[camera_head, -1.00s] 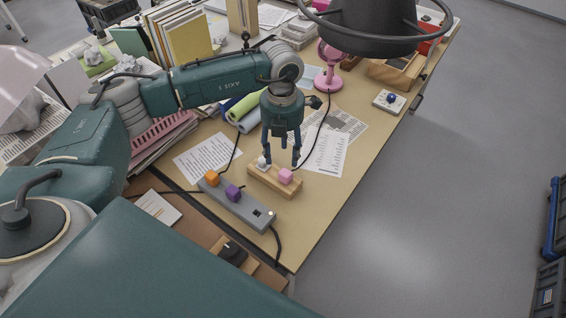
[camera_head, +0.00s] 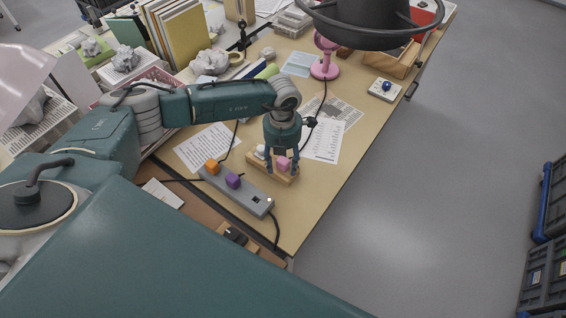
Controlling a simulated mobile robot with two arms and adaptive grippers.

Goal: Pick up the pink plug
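The pink plug (camera_head: 283,164) sits on the wooden block (camera_head: 256,168) on the desk, at the block's right part. A white plug (camera_head: 261,151) is at the block's left part, partly hidden by my gripper. My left gripper (camera_head: 282,170) points down over the block with its fingers apart. One finger shows on each side of the pink plug, and a gap seems to remain between plug and fingers. Whether either finger touches it I cannot tell. My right gripper is not in view.
A grey power strip (camera_head: 246,199) with an orange plug (camera_head: 212,166) and a purple plug (camera_head: 233,181) lies left of the block. Papers (camera_head: 206,146) lie around. The desk right of the block is clear up to its edge.

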